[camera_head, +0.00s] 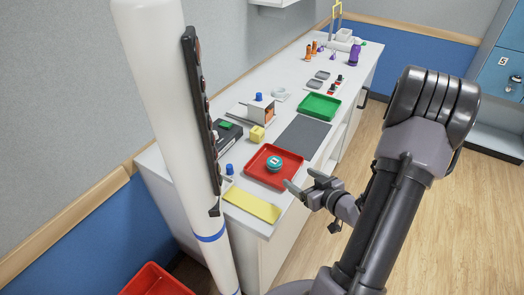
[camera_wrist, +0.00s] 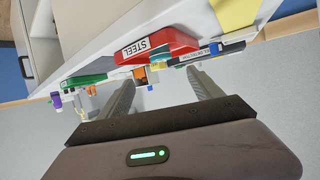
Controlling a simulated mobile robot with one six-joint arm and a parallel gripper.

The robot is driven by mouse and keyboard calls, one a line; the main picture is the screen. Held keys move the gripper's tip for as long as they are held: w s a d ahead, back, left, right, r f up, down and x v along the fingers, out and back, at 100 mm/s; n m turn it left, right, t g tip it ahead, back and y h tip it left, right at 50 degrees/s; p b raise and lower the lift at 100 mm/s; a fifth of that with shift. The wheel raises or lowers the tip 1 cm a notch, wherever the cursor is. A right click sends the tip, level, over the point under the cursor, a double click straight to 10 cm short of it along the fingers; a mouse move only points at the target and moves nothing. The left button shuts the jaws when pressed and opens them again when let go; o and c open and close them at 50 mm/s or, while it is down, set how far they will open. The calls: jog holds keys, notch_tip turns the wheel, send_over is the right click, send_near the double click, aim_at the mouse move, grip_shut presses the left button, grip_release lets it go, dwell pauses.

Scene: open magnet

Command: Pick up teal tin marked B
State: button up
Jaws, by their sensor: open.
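The teal tin (camera_head: 273,164) is round and sits in the red tray (camera_head: 251,168) on the white counter. A pale mark shows on its top, but the letter is too small to read. My gripper (camera_head: 300,178) is open and empty, at the right front of the red tray, near the counter's front edge and apart from the tin. In the wrist view, my gripper's fingers (camera_wrist: 160,77) are spread with nothing held between them. The red tray (camera_wrist: 170,40) there has a STEEL label.
A yellow mat (camera_head: 252,204) lies in front of the red tray and a grey mat (camera_head: 303,136) behind it. A green tray (camera_head: 319,107) stands farther back. A yellow block (camera_head: 257,133) and blue-topped items stand left of the tray. Floor right of the counter is clear.

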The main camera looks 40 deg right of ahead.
aim_at(277, 164)
jog(key=b+x, duration=0.4)
jog(key=x, duration=1.2)
jog(key=shift+w+f, duration=0.2)
jog(key=shift+w, duration=0.1)
jog(key=c, duration=1.5)
